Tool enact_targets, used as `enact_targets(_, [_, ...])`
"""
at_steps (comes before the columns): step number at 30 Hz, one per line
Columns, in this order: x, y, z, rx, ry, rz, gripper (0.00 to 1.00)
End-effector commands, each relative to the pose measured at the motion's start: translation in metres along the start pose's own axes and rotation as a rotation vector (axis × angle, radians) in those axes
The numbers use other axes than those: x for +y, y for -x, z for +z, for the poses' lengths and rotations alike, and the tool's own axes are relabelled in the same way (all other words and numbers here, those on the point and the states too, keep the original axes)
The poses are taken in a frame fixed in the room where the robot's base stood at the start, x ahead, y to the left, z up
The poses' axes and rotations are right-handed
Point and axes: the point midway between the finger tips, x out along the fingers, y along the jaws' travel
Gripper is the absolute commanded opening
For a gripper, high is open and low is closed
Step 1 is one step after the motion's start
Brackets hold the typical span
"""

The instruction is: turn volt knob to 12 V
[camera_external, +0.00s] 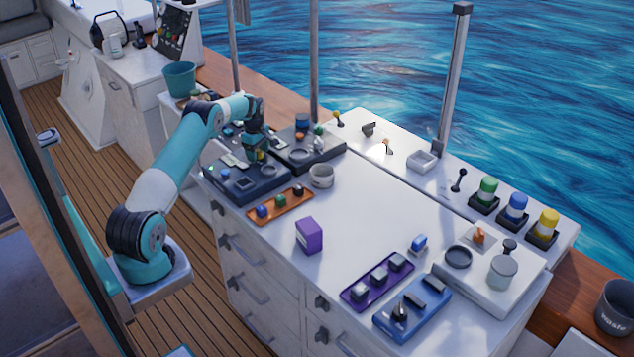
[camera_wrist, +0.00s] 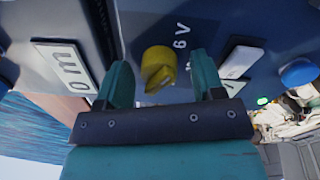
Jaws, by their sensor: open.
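The yellow volt knob (camera_wrist: 158,68) shows in the wrist view on a dark blue-grey panel (camera_wrist: 140,18). A white "6 V" mark (camera_wrist: 182,35) is printed on the panel beside it; I see no 12 V mark. My gripper (camera_wrist: 160,80) is open, with one teal finger on each side of the knob. I cannot tell whether either finger touches it. In the external view my gripper (camera_external: 257,148) points down over the dark panel unit (camera_external: 240,190) at the counter's far left; the knob is not clear there.
In the wrist view, a white lettered plate (camera_wrist: 65,65) lies left of the knob, and a white switch (camera_wrist: 240,62) and blue button (camera_wrist: 298,72) lie right. An orange tray (camera_external: 262,216), grey cup (camera_external: 321,176) and purple box (camera_external: 309,235) stand nearby. The counter's middle is clear.

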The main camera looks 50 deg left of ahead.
Motion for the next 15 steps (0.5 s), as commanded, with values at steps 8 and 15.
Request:
enact_targets(8, [0.0001, 0.0, -0.0001, 0.0, 0.0, 0.0, 0.41])
enact_targets(15, [0.0, 0.0001, -0.0001, 0.0, 0.0, 0.0, 0.13])
